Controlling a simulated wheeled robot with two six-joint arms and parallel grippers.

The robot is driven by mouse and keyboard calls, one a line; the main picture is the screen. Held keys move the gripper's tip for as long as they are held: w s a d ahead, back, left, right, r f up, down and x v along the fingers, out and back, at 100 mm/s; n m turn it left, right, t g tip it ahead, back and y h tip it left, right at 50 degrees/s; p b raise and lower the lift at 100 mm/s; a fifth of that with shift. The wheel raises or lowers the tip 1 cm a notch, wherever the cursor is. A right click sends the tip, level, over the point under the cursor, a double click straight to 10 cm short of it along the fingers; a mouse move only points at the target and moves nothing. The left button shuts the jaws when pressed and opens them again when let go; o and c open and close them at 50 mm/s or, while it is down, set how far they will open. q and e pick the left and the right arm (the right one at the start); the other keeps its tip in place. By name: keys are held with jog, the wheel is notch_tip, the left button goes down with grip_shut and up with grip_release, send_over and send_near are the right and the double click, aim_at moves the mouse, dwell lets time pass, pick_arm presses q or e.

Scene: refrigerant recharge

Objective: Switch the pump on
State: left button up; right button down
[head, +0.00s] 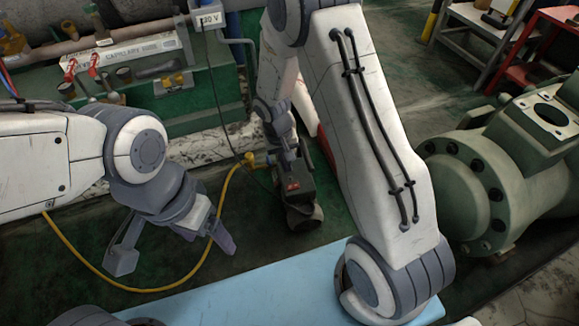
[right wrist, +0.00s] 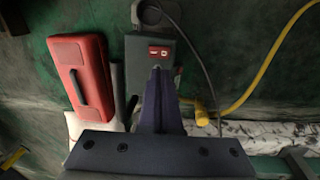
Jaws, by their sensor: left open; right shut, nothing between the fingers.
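The pump (head: 303,214) is a dark boxy unit on the floor, below the middle of the head view. It has a small red switch (head: 293,185) on top. In the right wrist view the pump body (right wrist: 137,49) is grey-green and the red switch (right wrist: 159,51) faces me. My right gripper (head: 289,163) is shut and empty, pointing down at the pump. In the right wrist view its fingertips (right wrist: 157,70) are just below the switch; I cannot tell whether they touch. My left gripper (head: 172,252) is open and empty, left of the pump.
A yellow hose (head: 165,287) curves over the floor from beside the pump to the left. A red case (right wrist: 80,76) lies left of the pump in the right wrist view. A large green flanged machine (head: 470,190) stands right. A light blue surface (head: 270,287) is in front.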

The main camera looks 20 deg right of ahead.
aim_at(296, 185)
pick_arm(q)
notch_tip(296, 185, up, 3)
jog(key=shift+f+p, duration=0.1)
jog(key=shift+p, duration=0.85)
pick_arm(e)
jog(key=r, duration=0.5)
jog(key=shift+a, duration=0.35)
pick_arm(q)
notch_tip(296, 185, down, 4)
jog(key=b, duration=0.3)
jog(key=shift+b, duration=0.4)
pick_arm(e)
jog(key=shift+d, duration=0.7)
jog(key=f+b, duration=0.3)
jog(key=f, duration=0.1)
jog(key=d+f+b, duration=0.1)
jog(key=f+b, duration=0.3)
jog(key=f, duration=0.1)
jog(key=d+f+b, duration=0.1)
jog(key=f+b, duration=0.2)
jog(key=f, duration=0.2)
jog(key=shift+s, duration=0.1)
pick_arm(q)
notch_tip(296, 185, down, 10)
